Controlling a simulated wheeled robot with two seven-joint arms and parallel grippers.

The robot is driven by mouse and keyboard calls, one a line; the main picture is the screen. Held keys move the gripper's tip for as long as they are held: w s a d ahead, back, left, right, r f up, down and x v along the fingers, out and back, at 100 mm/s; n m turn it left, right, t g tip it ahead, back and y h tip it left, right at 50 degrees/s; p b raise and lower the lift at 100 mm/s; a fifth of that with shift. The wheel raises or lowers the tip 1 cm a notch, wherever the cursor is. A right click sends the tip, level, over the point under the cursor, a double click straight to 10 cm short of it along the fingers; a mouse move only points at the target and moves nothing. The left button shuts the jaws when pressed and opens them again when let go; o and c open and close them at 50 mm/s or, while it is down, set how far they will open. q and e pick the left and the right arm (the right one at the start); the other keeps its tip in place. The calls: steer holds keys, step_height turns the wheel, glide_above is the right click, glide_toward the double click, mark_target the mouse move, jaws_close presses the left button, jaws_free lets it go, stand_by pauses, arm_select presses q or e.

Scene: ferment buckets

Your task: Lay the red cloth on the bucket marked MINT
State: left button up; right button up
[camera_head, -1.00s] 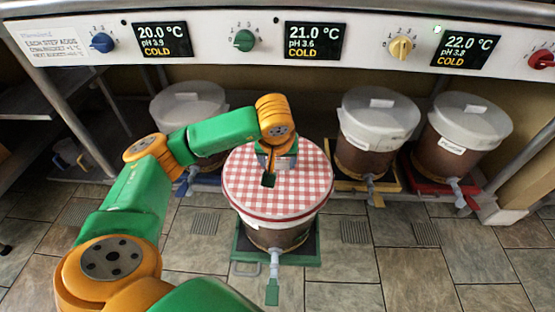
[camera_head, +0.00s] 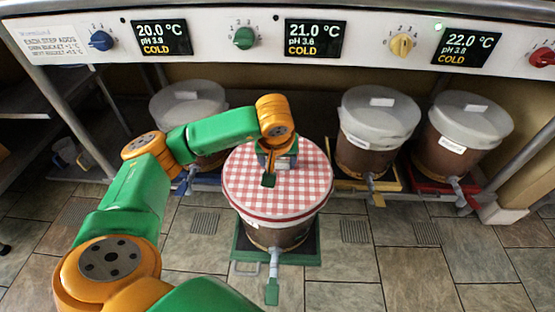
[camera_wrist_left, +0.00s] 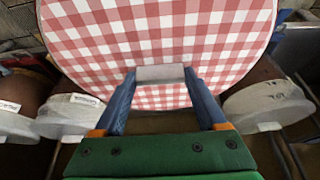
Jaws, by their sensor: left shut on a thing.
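The red cloth (camera_head: 305,180), red and white checked and round, covers the top of a brown bucket (camera_head: 285,238) in the middle of the head view. I cannot tell whether it rests fully on the lid. In the left wrist view the cloth (camera_wrist_left: 200,35) fills the upper part. My left gripper (camera_head: 268,178) is over the cloth's middle, its fingers (camera_wrist_left: 160,75) shut on a pale grey block at the cloth. The bucket's label (camera_head: 252,224) is mostly hidden under the cloth's edge, so I cannot read MINT. My right gripper is not in view.
The bucket stands on a green base (camera_head: 308,252), forward of other lidded buckets at left (camera_head: 188,98), right (camera_head: 378,112) and far right (camera_head: 468,120). A control panel (camera_head: 220,50) with dials and displays runs above. The tiled floor (camera_head: 400,275) in front is clear.

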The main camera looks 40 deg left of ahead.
arm_select(q)
steer(key=o, duration=1.3)
step_height(320, 180, up, 7)
steer(key=p, duration=0.6)
